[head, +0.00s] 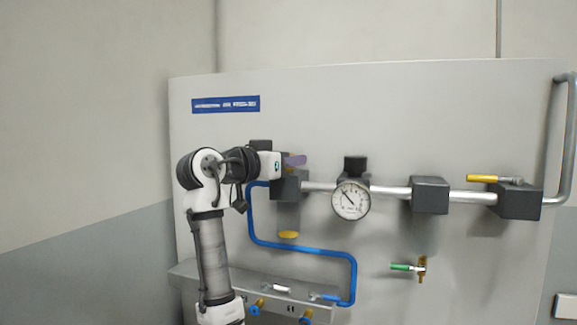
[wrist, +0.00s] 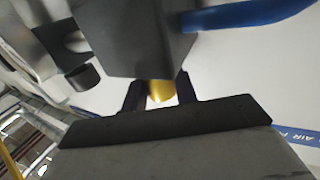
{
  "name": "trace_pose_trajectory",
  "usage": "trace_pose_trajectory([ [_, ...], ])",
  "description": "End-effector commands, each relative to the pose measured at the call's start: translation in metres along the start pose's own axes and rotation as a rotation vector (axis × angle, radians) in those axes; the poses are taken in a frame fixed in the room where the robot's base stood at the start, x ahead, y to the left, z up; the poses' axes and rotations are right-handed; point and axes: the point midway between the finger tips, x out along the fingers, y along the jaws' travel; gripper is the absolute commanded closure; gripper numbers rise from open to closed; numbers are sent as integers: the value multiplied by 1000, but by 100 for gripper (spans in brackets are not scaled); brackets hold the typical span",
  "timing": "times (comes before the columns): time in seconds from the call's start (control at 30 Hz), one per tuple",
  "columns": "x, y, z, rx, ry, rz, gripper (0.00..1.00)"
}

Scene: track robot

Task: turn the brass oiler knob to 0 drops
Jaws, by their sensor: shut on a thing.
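The brass oiler knob (wrist: 160,91) shows in the wrist view as a small rounded yellow piece below a dark block. My gripper (wrist: 161,86) has one dark finger on each side of it and is shut on the knob. The fingers and block hide most of the knob. In the head view my gripper (head: 295,161) is at the top of the leftmost dark block (head: 286,188) on the pipe. No drop scale or pointer can be read in either view.
A round gauge (head: 351,200) sits right of the gripper. Farther right are a dark pipe block (head: 430,195), a yellow-handled valve (head: 482,178) and a green-handled tap (head: 401,267). A blue hose (head: 310,250) loops below. A grey ledge (head: 215,280) juts out at lower left.

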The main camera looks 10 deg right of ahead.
Motion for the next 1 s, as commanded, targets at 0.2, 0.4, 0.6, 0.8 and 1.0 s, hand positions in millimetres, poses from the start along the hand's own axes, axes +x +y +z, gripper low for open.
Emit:
trace_pose_trajectory([
  [0.2, 0, 2, 3, 6, 2, -192, 94],
  [0.4, 0, 1, 1, 4, 3, -382, 94],
  [0.6, 0, 2, 0, 4, 2, -572, 94],
  [0.8, 1, 2, 0, 2, 1, -759, 94],
  [1.0, 1, 2, -1, 1, 1, -933, 94],
])
